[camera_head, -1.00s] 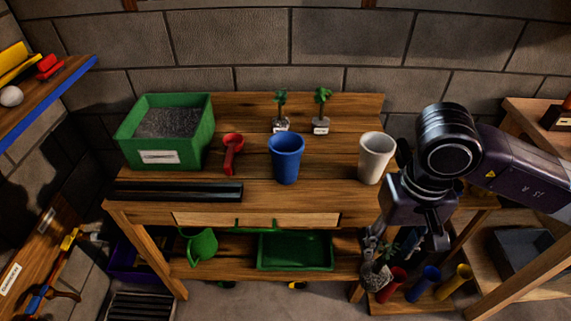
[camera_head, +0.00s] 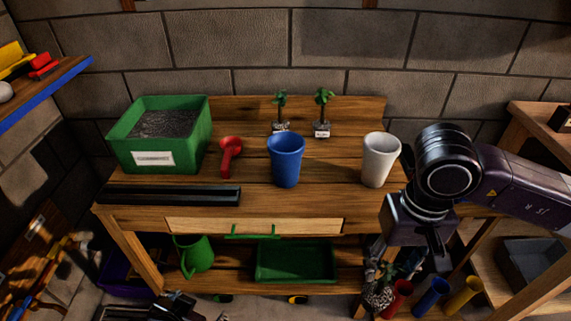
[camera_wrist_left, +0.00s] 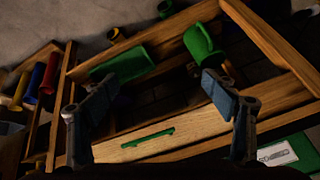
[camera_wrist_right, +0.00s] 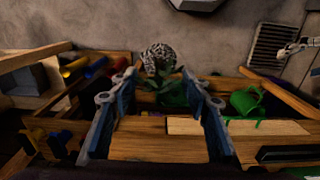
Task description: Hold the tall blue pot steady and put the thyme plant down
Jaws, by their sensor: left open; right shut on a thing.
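The tall blue pot (camera_head: 286,161) stands upright near the middle of the bench, with neither gripper touching it. My right gripper (camera_wrist_right: 165,92) is shut on a small plant (camera_wrist_right: 160,57) with green leaves and a speckled root ball. In the head view this plant (camera_head: 378,297) hangs low in front of the bench's right end. Two similar plants, a left one (camera_head: 280,112) and a right one (camera_head: 323,113), stand at the bench back; their tags are too small to read. My left gripper (camera_wrist_left: 160,90) is open and empty, low at the front left in the head view.
A green soil bin (camera_head: 180,160), red scoop (camera_head: 230,155), white pot (camera_head: 380,160) and black tray (camera_head: 170,194) are on the bench (camera_head: 255,203). A green watering can (camera_head: 193,254) and green tray (camera_head: 296,262) sit below. The bench front is clear right of the black tray.

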